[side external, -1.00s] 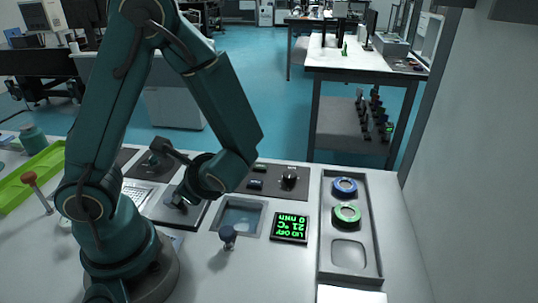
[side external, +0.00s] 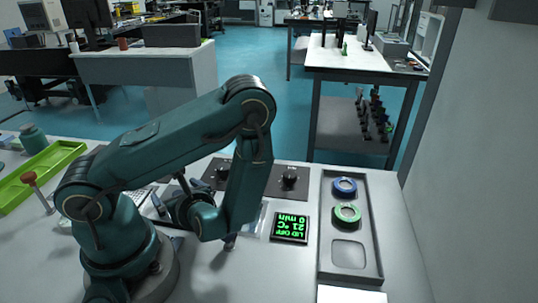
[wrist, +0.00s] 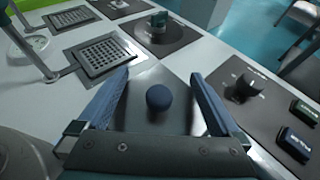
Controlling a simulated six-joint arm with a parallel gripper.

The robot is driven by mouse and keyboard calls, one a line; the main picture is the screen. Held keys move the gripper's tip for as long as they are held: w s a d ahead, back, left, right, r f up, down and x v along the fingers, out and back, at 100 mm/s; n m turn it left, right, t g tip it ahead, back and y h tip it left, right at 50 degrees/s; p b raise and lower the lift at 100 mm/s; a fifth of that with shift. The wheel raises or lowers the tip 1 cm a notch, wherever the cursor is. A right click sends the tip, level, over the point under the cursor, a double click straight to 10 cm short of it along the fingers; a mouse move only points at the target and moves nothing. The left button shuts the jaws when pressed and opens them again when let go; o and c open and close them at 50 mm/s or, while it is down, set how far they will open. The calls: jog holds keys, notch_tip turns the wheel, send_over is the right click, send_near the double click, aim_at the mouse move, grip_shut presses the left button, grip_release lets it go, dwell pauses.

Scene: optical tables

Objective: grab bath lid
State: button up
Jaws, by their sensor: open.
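The bath lid (wrist: 159,98) shows in the wrist view as a grey metal plate with a round dark blue knob. My gripper (wrist: 160,75) is open, with one finger on each side of the knob; gaps show between the knob and both fingers. In the side view my gripper (side external: 172,195) is low over the bench and partly hidden by my arm, which also covers most of the lid. The bath (side external: 262,216) is almost hidden behind my forearm. The display (side external: 290,228) beside it reads lid off, 21 °C, 0 min.
A grey tray (side external: 326,262) with a blue ring (side external: 344,187) and a green ring (side external: 347,215) stands at the right. Dark panels with knobs (wrist: 249,86) lie close to my gripper. A perforated metal plate (wrist: 103,55) is at its left. A green tray (side external: 42,174) is at the far left.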

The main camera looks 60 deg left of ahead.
jog(key=shift+a+f, duration=0.25)
jog(key=shift+a, duration=0.3)
grip_shut()
jog(key=shift+f, duration=0.1)
